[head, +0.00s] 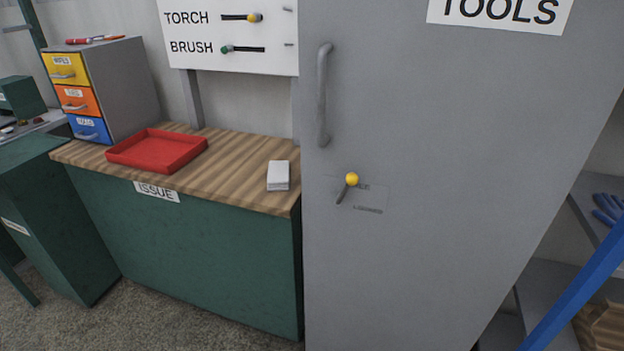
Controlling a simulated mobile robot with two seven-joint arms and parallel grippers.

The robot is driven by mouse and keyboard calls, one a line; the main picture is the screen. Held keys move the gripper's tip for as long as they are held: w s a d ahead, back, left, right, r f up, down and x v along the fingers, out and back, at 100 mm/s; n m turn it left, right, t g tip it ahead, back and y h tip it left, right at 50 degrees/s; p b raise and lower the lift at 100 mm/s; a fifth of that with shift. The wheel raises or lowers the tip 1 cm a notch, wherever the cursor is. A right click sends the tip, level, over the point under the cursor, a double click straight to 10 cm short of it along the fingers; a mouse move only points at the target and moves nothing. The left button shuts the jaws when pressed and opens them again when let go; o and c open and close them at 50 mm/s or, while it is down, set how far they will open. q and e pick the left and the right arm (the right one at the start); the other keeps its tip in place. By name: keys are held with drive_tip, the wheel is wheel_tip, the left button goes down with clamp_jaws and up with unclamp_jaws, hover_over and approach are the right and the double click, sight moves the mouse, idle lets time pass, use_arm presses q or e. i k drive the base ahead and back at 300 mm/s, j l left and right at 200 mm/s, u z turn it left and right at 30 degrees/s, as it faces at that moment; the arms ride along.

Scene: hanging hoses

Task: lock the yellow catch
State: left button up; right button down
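The yellow catch is a round yellow knob (352,179) on a short dark lever, mounted on the grey TOOLS cabinet door (430,130). The lever slants, with the knob at its upper right end and the other end at lower left. The door looks closed. Neither of my grippers is in the head view, and nothing touches the catch.
A vertical door handle (323,95) stands out above left of the catch. Left is a wood-topped counter (228,160) with a red tray (157,151) and white block (278,175). A blue bar (574,298) slants at right by shelves. The space before the door looks clear.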

sight(352, 178)
drive_tip(key=i+j, duration=0.1)
drive_tip(key=j, duration=0.35)
drive_tip(key=i+j, duration=0.1)
drive_tip(key=j, duration=0.35)
drive_tip(key=i+j, duration=0.1)
drive_tip(key=j, duration=0.35)
